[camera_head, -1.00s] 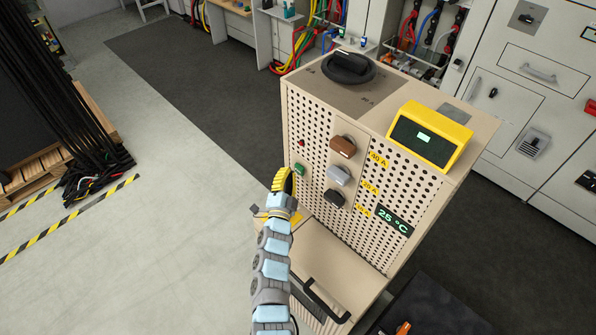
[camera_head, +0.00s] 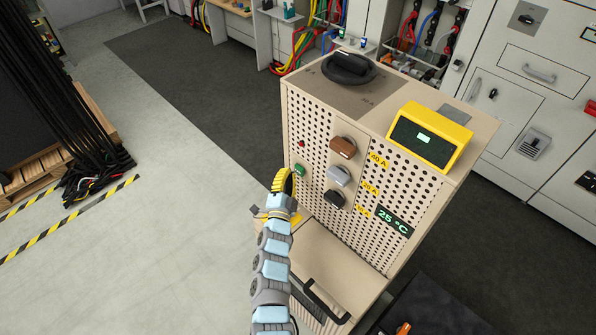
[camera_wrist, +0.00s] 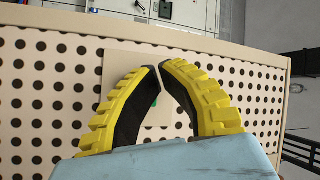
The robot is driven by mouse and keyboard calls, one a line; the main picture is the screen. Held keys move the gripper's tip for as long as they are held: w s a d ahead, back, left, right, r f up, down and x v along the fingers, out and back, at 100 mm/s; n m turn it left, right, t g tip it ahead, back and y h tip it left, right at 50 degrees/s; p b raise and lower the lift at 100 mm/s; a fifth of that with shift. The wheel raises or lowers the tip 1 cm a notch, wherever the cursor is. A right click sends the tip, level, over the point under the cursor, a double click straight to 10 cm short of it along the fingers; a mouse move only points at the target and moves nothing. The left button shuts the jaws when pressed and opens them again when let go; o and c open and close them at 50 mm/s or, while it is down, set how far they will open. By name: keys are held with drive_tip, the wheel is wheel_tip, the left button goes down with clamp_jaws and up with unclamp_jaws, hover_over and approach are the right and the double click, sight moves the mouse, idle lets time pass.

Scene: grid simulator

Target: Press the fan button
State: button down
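A beige perforated cabinet holds a small green button (camera_head: 300,169) and a red button or lamp (camera_head: 301,143) above it, on the left of its front. No label shows which is the fan button. My gripper (camera_head: 284,172), with yellow ridged fingers, is just left of the green button in the head view. In the wrist view my gripper (camera_wrist: 160,66) has its fingertips together, with at most a narrow gap, and appears empty in front of the plate. A bit of green (camera_wrist: 155,101) shows between the fingers. Contact with the panel cannot be told.
Brown, grey and black knobs (camera_head: 338,174) stick out right of the buttons. A 25 °C display (camera_head: 394,221) sits lower right. A black dial (camera_head: 348,68) and yellow meter (camera_head: 430,135) are on top. A black handle (camera_head: 326,303) juts out below.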

drive_tip(key=shift+w, duration=0.1)
drive_tip(key=shift+w+d+f+b, duration=0.1)
drive_tip(key=shift+w+d+b, duration=0.15)
drive_tip(key=shift+b, duration=0.3)
drive_tip(key=shift+w+d+b, duration=0.3)
drive_tip(key=shift+w+b, duration=0.05)
drive_tip(key=shift+b, duration=0.05)
idle(0.8)
drive_tip(key=shift+s+a, duration=0.1)
drive_tip(key=shift+s, duration=0.05)
drive_tip(key=shift+s+a+p, duration=0.35)
drive_tip(key=shift+s+a, duration=0.1)
drive_tip(key=shift+s, duration=0.1)
idle(0.4)
